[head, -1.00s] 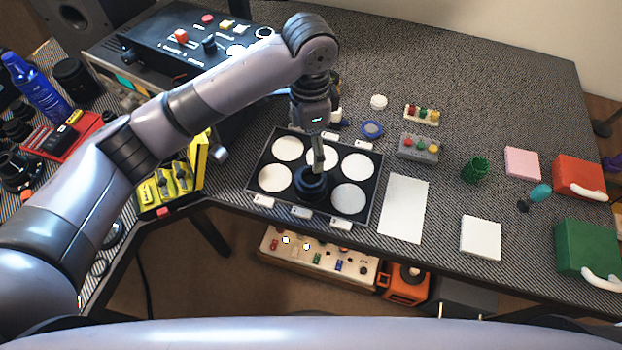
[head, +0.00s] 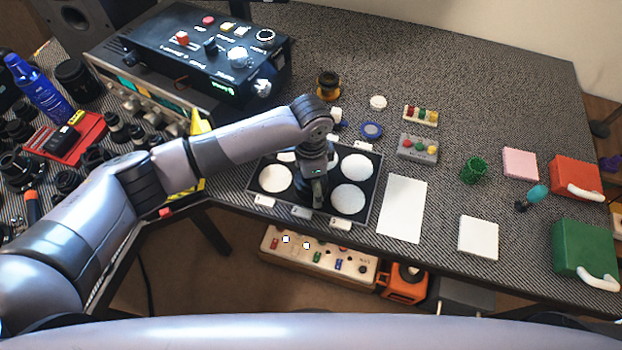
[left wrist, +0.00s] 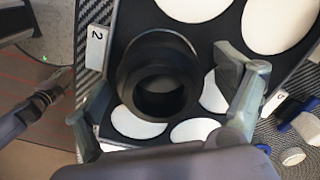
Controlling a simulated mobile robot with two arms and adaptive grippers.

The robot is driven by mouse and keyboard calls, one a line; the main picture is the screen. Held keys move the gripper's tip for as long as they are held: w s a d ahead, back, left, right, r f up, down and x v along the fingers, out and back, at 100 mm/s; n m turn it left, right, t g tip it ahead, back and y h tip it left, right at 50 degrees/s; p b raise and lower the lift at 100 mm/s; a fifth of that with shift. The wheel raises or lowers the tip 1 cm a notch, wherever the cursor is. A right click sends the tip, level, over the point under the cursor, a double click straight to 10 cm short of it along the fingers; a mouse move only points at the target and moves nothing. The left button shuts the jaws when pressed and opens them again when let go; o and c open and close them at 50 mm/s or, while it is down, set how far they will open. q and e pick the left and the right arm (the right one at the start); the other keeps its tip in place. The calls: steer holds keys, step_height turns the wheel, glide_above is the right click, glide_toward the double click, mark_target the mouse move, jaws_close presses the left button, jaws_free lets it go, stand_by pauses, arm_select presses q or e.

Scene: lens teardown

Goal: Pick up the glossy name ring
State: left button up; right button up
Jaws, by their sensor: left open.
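My left gripper (head: 318,200) is open over the front middle of the black sorting tray (head: 375,180). In the left wrist view my gripper (left wrist: 160,100) has its two fingers spread on either side of a black lens barrel (left wrist: 148,50), which stands on the tray near the tag marked 2. A round black rim surrounds its dark opening. I cannot tell which part of it is the glossy name ring. In the head view my gripper and wrist hide most of the barrel. My right gripper is not in view.
White round pads (head: 350,199) fill the tray. A white sheet (head: 403,208) lies to the right. A black control box (head: 195,60) stands at the back left.

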arm_select(q)
steer(key=shift+c, duration=0.3)
steer(key=c, duration=1.2)
steer(key=shift+o, duration=0.2)
